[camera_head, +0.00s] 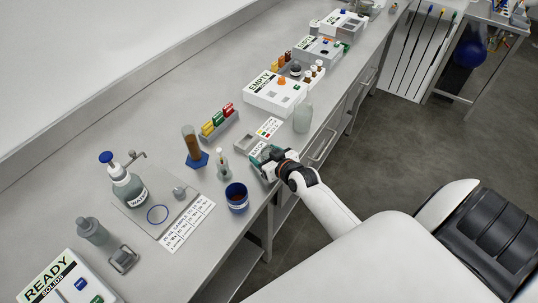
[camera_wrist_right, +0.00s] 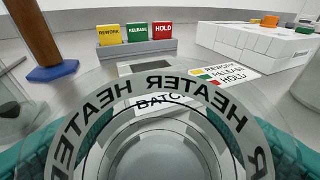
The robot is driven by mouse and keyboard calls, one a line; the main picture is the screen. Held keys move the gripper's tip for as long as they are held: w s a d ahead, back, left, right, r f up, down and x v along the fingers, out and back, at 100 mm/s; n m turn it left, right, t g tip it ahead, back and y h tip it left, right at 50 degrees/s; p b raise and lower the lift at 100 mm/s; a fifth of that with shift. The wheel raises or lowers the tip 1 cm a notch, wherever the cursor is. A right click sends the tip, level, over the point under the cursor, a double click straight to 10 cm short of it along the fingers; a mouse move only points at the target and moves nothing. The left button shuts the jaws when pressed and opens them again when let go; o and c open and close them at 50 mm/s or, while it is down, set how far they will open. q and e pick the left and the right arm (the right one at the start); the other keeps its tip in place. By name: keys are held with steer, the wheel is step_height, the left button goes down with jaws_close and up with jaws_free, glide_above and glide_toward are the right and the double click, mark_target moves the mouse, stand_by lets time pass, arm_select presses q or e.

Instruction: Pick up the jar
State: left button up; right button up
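The clear glass jar (camera_wrist_right: 165,150) fills the lower middle of the right wrist view, seen from close above. A pale ring on it carries HEATER lettering that reads backwards. My right gripper (camera_head: 263,159) has its teal fingers at the jar's left and right sides, and I see no gap between them and the glass. In the head view the fingers largely hide the jar, near the bench's front edge. I cannot tell whether its base touches the bench. My left gripper is not in view.
A blue cup (camera_head: 237,199) stands close to the left of my right gripper, with a small flask (camera_head: 223,168) behind it. A blue-based cylinder (camera_head: 193,150) stands further left.

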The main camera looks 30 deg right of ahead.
steer(key=c, duration=1.2)
